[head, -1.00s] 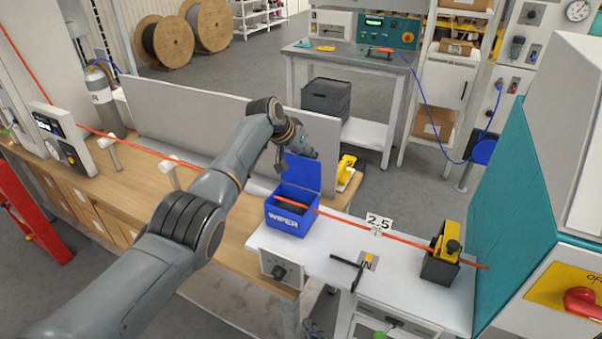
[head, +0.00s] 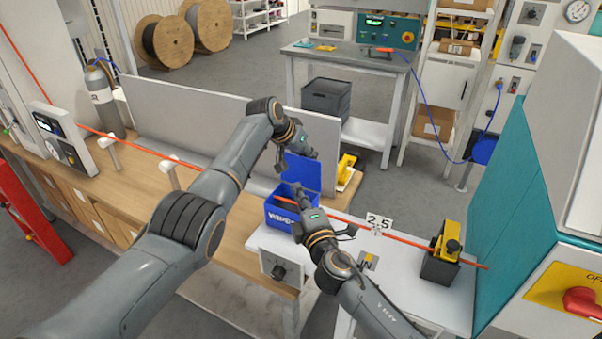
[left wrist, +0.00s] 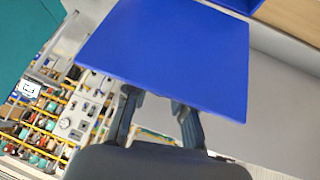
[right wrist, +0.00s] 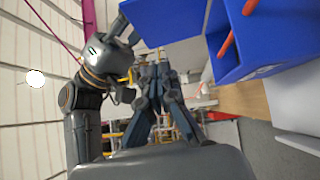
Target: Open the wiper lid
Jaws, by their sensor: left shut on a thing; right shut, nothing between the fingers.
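The blue wiper box (head: 277,217) stands on the white bench top, with the orange cable running through it. Its blue lid (head: 303,172) stands raised at the back; it fills the top of the left wrist view (left wrist: 170,50) and also shows in the right wrist view (right wrist: 165,22). My left gripper (head: 312,153) is behind the lid, shut on its edge; its fingers meet the edge in the left wrist view (left wrist: 155,98). My right gripper (head: 300,196) is shut and empty, in front of the box's right side, covering part of the label.
The orange cable (head: 400,238) runs right past a 2.5 sign (head: 379,222) to a black and yellow block (head: 441,262). A grey panel (head: 185,110) stands behind the bench. A yellow device (head: 346,167) is just right of the lid.

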